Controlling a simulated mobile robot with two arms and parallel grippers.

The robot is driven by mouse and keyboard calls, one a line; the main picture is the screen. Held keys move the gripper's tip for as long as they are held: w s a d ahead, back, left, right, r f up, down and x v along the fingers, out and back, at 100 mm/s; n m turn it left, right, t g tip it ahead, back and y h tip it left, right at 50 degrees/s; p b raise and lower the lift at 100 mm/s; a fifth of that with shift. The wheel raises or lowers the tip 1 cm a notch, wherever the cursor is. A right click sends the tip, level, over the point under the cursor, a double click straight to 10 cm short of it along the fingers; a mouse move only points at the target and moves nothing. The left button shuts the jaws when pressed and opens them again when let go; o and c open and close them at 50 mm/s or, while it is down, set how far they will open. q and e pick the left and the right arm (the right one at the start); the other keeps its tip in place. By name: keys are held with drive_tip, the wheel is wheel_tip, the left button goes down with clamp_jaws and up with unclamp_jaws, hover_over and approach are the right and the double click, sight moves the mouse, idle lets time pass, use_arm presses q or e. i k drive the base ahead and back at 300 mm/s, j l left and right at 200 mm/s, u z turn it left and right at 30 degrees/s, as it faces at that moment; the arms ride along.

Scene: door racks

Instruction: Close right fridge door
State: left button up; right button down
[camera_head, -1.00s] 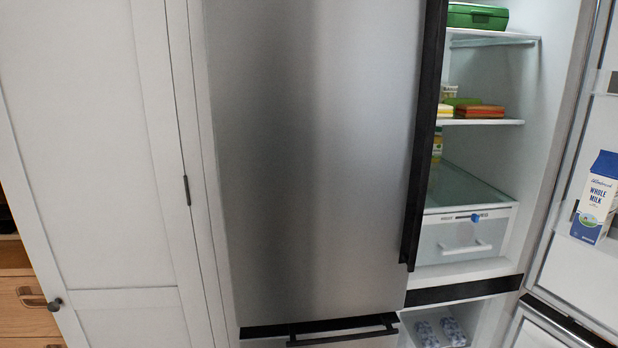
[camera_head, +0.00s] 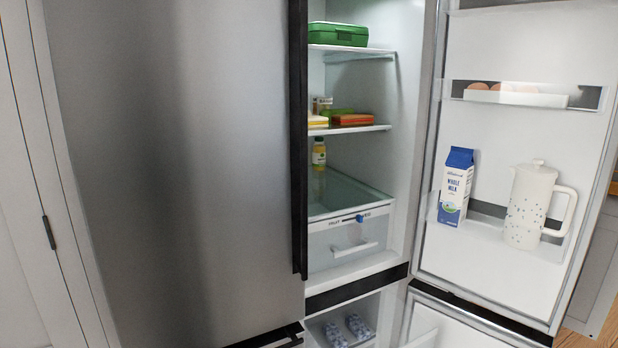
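The right fridge door (camera_head: 490,140) stands wide open on the right, with its white inner side facing me. Its lower shelf holds a blue and white milk carton (camera_head: 456,187) and a white speckled pitcher (camera_head: 530,205). Its upper shelf holds a white egg tray (camera_head: 515,97) with brown eggs. The left fridge door (camera_head: 180,150) is steel, with a dark edge strip, and is closed. The fridge compartment (camera_head: 400,110) behind the right door is open to view. Neither of my grippers shows in this view.
Inside the fridge are a green box (camera_head: 338,34), colourful food packs (camera_head: 352,119), a small bottle (camera_head: 319,153) and a clear drawer (camera_head: 345,238). Below, an open compartment shows patterned items (camera_head: 357,325), with its own door partly open. Wood floor (camera_head: 592,338) shows at lower right.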

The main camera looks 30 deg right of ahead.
sight(570, 48)
drive_tip(key=l+u, duration=0.2)
drive_tip(key=l, duration=0.3)
drive_tip(key=k+l+u, duration=0.1)
drive_tip(key=l+u, duration=0.15)
drive_tip(key=l, duration=0.2)
drive_tip(key=k+l+u, duration=0.2)
drive_tip(key=l, duration=0.3)
drive_tip(key=k+l, duration=0.15)
drive_tip(key=l, duration=0.35)
drive_tip(key=k+l, duration=0.1)
drive_tip(key=l, duration=0.45)
drive_tip(key=k+l+u, duration=0.1)
drive_tip(key=l, duration=0.4)
drive_tip(key=k+l, duration=0.2)
drive_tip(key=l, duration=0.3)
drive_tip(key=k+l, duration=0.15)
drive_tip(key=l, duration=0.35)
drive_tip(key=k+l+u, duration=0.1)
drive_tip(key=l, duration=0.4)
drive_tip(key=k+l, duration=0.25)
drive_tip(key=l, duration=0.25)
drive_tip(key=k+l+u, duration=0.1)
drive_tip(key=l, duration=0.35)
drive_tip(key=k, duration=0.05)
